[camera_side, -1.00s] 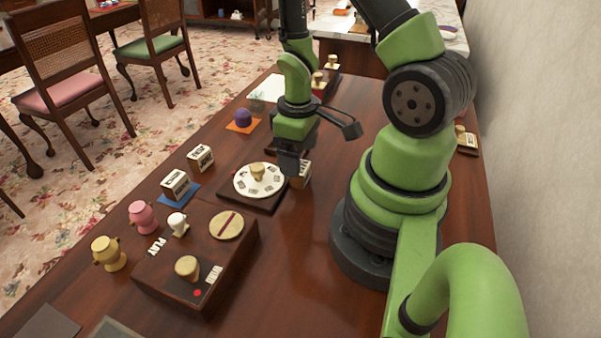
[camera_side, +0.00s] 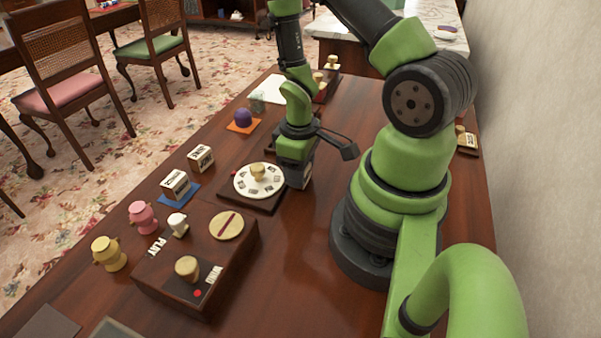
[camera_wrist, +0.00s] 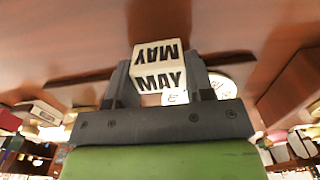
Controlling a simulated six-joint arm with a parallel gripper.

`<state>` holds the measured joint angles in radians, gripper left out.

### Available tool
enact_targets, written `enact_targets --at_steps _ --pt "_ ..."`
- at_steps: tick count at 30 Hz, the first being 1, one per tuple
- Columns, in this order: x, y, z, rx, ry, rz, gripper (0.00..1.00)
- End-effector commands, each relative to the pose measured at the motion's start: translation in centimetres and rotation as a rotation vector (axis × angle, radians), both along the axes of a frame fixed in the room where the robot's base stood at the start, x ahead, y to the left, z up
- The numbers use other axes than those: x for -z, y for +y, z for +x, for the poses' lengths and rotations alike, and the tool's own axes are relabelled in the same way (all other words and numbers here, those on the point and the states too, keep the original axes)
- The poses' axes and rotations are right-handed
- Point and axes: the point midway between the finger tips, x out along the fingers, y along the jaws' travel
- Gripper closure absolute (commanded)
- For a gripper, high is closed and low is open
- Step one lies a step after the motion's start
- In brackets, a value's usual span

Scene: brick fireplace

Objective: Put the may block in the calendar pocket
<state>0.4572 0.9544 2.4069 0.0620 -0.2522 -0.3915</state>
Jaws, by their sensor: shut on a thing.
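The may block (camera_wrist: 158,66) is white with black "MAY" lettering on two faces. In the wrist view it sits between the two fingers of my gripper (camera_wrist: 160,84), which is shut on it. In the side view my gripper (camera_side: 298,178) is low over the table, just right of the round white dial; there the block is mostly hidden by the gripper. I cannot make out the calendar pocket for certain in either view.
A white dial (camera_side: 259,181) with a wooden knob lies close left of my gripper. Two other lettered blocks, one on a blue mat (camera_side: 180,196), stand further left. A purple ball (camera_side: 243,117) and a dark wooden box (camera_side: 195,262) are nearby. The table's front right is clear.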

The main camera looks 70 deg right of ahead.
Motion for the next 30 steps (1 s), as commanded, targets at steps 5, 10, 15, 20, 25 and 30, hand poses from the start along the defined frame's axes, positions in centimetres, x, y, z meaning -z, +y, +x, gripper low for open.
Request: enact_targets --at_steps 5,10,15,20,25,30 --pt "0.0 0.0 0.0 0.000 0.000 0.000 0.78" --pt "-0.7 0.0 0.1 0.001 -0.002 -0.001 0.78" --pt "-2.4 0.0 0.1 0.001 -0.004 -0.002 0.78" --pt "-4.9 -0.1 0.2 0.001 -0.008 -0.004 0.78" --pt "-7.5 -0.1 0.1 0.001 -0.007 -0.004 0.78" --pt "-9.3 -0.1 0.1 0.000 -0.005 -0.003 0.78"
